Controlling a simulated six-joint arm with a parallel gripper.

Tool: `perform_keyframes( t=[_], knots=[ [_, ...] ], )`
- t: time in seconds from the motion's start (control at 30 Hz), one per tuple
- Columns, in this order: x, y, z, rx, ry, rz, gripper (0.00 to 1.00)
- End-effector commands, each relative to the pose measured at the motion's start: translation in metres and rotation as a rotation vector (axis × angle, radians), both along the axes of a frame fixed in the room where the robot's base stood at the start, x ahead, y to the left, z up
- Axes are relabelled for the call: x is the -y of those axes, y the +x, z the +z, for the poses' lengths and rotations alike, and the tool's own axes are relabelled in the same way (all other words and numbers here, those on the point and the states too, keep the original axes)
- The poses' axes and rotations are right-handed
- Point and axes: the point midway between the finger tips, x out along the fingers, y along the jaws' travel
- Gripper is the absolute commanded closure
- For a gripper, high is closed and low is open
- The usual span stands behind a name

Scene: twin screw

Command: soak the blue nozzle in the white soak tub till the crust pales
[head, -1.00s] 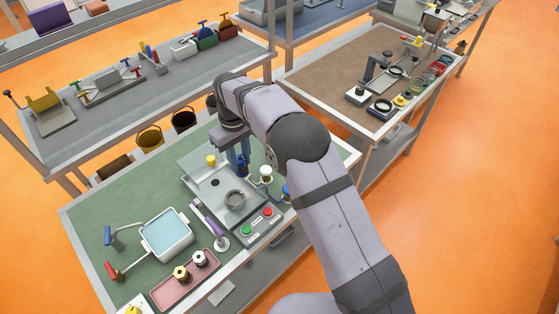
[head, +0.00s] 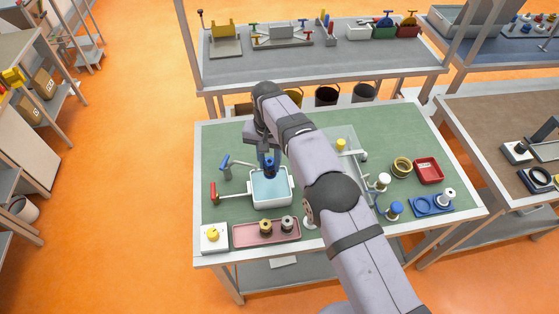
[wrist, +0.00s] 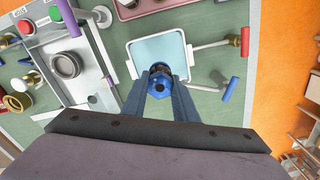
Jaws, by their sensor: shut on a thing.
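My gripper (head: 268,158) is shut on the blue nozzle (head: 270,169), which hangs upright below the fingers. In the head view the nozzle is over the back part of the white soak tub (head: 290,202), which holds pale blue liquid. In the wrist view my gripper (wrist: 159,92) holds the nozzle (wrist: 159,84) between its two blue-grey fingers, and the nozzle overlaps the edge of the tub (wrist: 187,48). I cannot tell whether its lower end touches the liquid.
A red-handled lever (head: 213,193) and a blue-handled one (head: 226,166) stand left of the tub. The wrist view shows a panel with a green button (wrist: 56,14) and a red button (wrist: 72,20).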

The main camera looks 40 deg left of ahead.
Motion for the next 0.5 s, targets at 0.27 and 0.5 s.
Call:
perform_keyframes(
  t=[0.27,0.5],
  knots=[
    [-0.001,-0.001,-0.002,0.000,0.000,0.000,1.00],
    [0.000,-0.001,-0.012,-0.001,-0.001,0.000,1.00]
  ],
)
